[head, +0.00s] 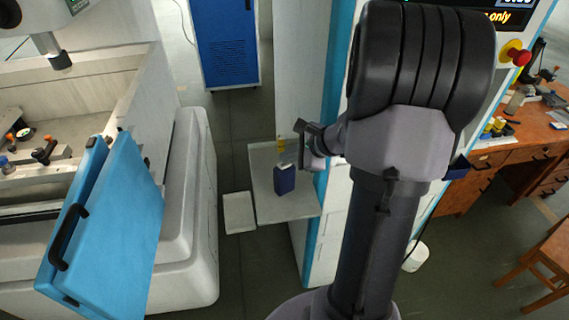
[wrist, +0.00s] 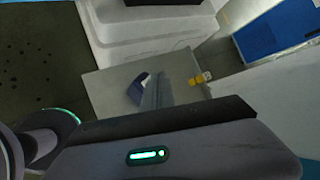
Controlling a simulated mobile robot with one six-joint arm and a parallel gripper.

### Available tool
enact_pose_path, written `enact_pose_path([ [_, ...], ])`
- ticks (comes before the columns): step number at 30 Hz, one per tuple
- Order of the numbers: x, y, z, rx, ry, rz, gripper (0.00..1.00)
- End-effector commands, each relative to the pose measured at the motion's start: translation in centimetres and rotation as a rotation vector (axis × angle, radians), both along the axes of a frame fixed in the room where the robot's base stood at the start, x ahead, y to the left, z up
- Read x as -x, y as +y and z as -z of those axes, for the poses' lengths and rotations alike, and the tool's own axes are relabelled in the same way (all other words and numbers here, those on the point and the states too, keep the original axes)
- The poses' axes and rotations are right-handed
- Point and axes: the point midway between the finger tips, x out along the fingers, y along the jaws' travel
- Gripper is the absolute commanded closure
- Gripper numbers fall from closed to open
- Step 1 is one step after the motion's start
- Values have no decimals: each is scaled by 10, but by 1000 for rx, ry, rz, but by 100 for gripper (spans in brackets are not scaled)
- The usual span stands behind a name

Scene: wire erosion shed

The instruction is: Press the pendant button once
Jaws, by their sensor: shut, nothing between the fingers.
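I cannot make out a pendant for certain in either view. A red mushroom button (head: 521,57) on a yellow base sits at the right edge of the screen panel, to the right of my arm. A small dark blue part (head: 457,168) shows beside my arm, partly hidden by it; I cannot tell what it is. My gripper (head: 303,148) is shut and empty, left of the white and blue cabinet and, in the picture, just above a blue container. In the wrist view my gripper (wrist: 158,92) appears over a pale shelf, well apart from the red button.
A blue container (head: 285,179) and a yellow bottle (head: 281,145) stand on a pale shelf (head: 300,207). The machine with its open blue door (head: 115,235) is at left. A blue cabinet (head: 225,40) stands behind. A wooden desk (head: 480,158) is at right. Grey floor lies between.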

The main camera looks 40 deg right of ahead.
Motion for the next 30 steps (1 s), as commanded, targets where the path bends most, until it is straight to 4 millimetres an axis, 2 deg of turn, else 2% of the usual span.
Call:
enact_pose_path([
  [30, 0, 0, 8, 0, 0, 0, 100],
])
